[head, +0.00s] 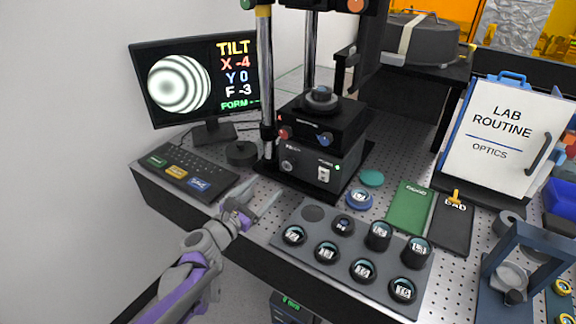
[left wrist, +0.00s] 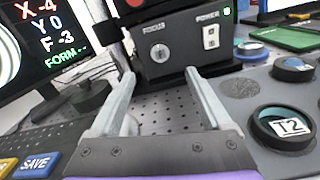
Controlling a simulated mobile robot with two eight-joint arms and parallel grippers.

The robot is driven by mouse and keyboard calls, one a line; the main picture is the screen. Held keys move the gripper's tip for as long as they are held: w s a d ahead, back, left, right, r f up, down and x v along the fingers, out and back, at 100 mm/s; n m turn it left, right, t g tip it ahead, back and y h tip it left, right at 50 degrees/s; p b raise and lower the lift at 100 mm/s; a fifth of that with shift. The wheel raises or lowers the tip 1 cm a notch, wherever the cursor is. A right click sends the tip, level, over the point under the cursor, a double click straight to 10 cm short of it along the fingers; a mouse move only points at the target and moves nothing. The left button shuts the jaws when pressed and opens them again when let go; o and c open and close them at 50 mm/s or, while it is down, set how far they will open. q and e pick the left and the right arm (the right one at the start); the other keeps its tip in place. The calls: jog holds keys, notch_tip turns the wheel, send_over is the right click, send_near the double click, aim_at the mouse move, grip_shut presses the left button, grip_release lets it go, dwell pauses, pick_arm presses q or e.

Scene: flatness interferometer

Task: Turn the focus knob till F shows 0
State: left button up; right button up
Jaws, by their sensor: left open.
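The monitor (head: 190,80) shows round fringes and reads X -4, Y 0, F -3, with FORM showing dashes. The black interferometer base (head: 318,165) stands right of the monitor. The focus knob (left wrist: 159,53) is on its front face under the word FOCUS; it also shows in the head view (head: 288,165). My left gripper (head: 262,200) is open and empty, in front of the base and below the knob. In the left wrist view its two fingers (left wrist: 160,85) point toward the front face, with the knob beyond them and between their tips. My right gripper is not in view.
A keyboard (head: 188,170) and a black round dial (head: 241,153) lie left of the gripper. A grey tray (head: 335,285) of several labelled round optics is close on the right. Perforated bench surface is bare before the base.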

aim_at(287, 166)
pick_arm(q)
jog(key=x, duration=0.9)
jog(key=shift+w+d+p, duration=0.2)
jog(key=shift+w+p, duration=0.1)
grip_shut()
